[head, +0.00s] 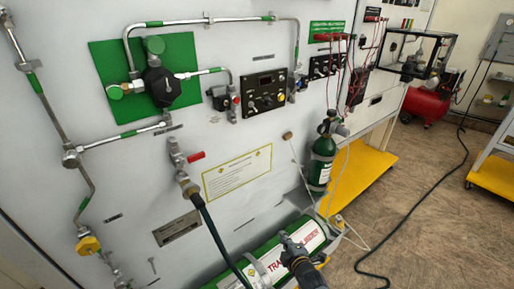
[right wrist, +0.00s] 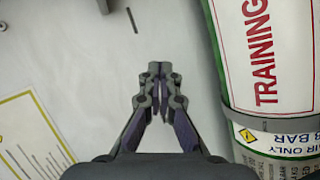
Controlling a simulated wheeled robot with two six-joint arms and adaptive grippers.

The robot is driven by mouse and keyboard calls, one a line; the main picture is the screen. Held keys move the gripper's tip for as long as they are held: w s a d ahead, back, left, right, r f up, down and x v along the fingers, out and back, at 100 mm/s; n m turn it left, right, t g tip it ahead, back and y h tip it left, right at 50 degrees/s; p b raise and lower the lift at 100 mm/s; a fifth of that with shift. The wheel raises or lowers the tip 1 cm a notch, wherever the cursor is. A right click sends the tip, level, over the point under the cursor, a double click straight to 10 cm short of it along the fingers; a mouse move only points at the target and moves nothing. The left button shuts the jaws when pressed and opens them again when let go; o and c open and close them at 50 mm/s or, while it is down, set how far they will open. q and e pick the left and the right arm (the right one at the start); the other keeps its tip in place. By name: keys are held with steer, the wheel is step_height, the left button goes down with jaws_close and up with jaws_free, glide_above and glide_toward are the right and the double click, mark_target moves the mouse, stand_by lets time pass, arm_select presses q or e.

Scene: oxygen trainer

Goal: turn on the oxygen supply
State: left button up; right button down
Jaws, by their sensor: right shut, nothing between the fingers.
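The oxygen panel (head: 240,120) is a white board with metal pipes. A green plate (head: 100,60) on it carries a black knob (head: 160,88) and smaller green knobs (head: 153,45). Below is a valve with a red handle (head: 195,156), joined to a dark hose (head: 212,225). A yellow fitting (head: 88,245) sits at lower left. A large green-and-white training cylinder (head: 262,268) lies along the panel's foot; it also shows in the right wrist view (right wrist: 265,60). My right gripper (head: 286,240) is shut and empty, in front of this cylinder; its fingertips (right wrist: 160,72) meet. My left gripper is out of view.
A small dark green cylinder (head: 322,165) stands upright at the panel's right, near a yellow base (head: 360,175). Thin tubes hang beside it. A red compressor (head: 425,105) stands at the back. A black cable (head: 435,178) crosses the otherwise clear brown floor (head: 410,225).

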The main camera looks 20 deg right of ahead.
mark_target(255, 109)
steer(key=a+r+n+t+y, duration=0.2)
steer(key=r+n, duration=0.5)
steer(key=r, duration=0.4)
steer(key=a+r+n+t+y+p, duration=0.1)
steer(key=r+n+t, duration=0.4)
steer(key=r, duration=0.6)
steer(key=a+r+n+t+y+p, duration=0.1)
steer(key=a+r+n+t+y, duration=0.2)
steer(key=r+n, duration=0.6)
step_height(255, 109, up, 2)
steer(key=shift+w+a+n+t+y, duration=0.35)
steer(key=shift+t+y, duration=0.25)
steer(key=shift+y, duration=0.4)
steer(key=p+x, duration=0.5)
steer(key=x, duration=0.5)
steer(key=shift+s+r, duration=0.1)
steer(key=shift+s, duration=0.05)
steer(key=r, duration=0.1)
steer(key=r+p, duration=0.1)
steer(key=d+r+p, duration=0.1)
steer(key=shift+s, duration=0.4)
steer(key=shift+s+d+r+p, duration=0.1)
steer(key=shift+s+r+p, duration=0.1)
steer(key=shift+p, duration=0.1)
